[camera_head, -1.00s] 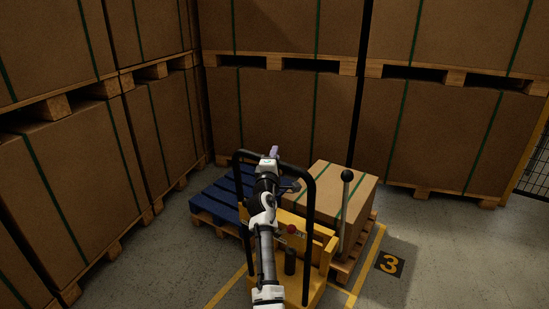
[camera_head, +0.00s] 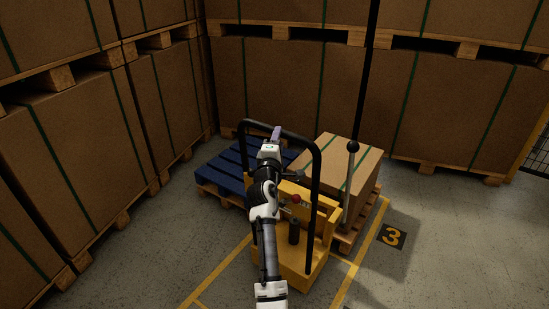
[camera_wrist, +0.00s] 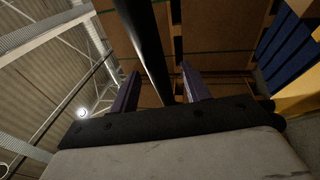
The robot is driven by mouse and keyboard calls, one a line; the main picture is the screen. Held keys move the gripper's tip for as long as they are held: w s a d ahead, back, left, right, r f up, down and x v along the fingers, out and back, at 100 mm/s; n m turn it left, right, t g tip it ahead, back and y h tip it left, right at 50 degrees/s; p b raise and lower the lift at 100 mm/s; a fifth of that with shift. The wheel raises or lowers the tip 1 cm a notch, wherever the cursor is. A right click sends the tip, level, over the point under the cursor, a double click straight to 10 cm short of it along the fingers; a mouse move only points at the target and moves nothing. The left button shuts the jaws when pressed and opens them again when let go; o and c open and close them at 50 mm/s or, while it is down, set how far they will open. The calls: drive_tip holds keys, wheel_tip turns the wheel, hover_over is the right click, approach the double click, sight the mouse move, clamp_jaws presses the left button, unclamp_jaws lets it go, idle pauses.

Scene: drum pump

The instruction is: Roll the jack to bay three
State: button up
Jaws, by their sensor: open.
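The yellow jack (camera_head: 316,262) stands in the middle of the head view, with a black hoop handle (camera_head: 317,190) rising from it. It stands between yellow floor lines, close to the black floor plate marked 3 (camera_head: 391,237). My gripper (camera_head: 276,132) is at the top left part of the hoop handle. In the wrist view my gripper (camera_wrist: 160,88) has its two fingers apart. A black bar (camera_wrist: 146,40) appears between or just beyond them. I cannot tell whether they touch it. My arm hides part of the jack.
A strapped carton (camera_head: 338,165) on a wooden pallet stands against the jack's far right side. A blue pallet (camera_head: 232,172) lies behind to the left. Stacked cartons (camera_head: 75,145) wall the left and back. A black-knobbed lever (camera_head: 351,180) stands upright. Floor is open at right.

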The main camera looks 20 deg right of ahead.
drive_tip(key=v, duration=0.7)
drive_tip(key=shift+s+b, duration=0.2)
drive_tip(key=shift+b, duration=0.2)
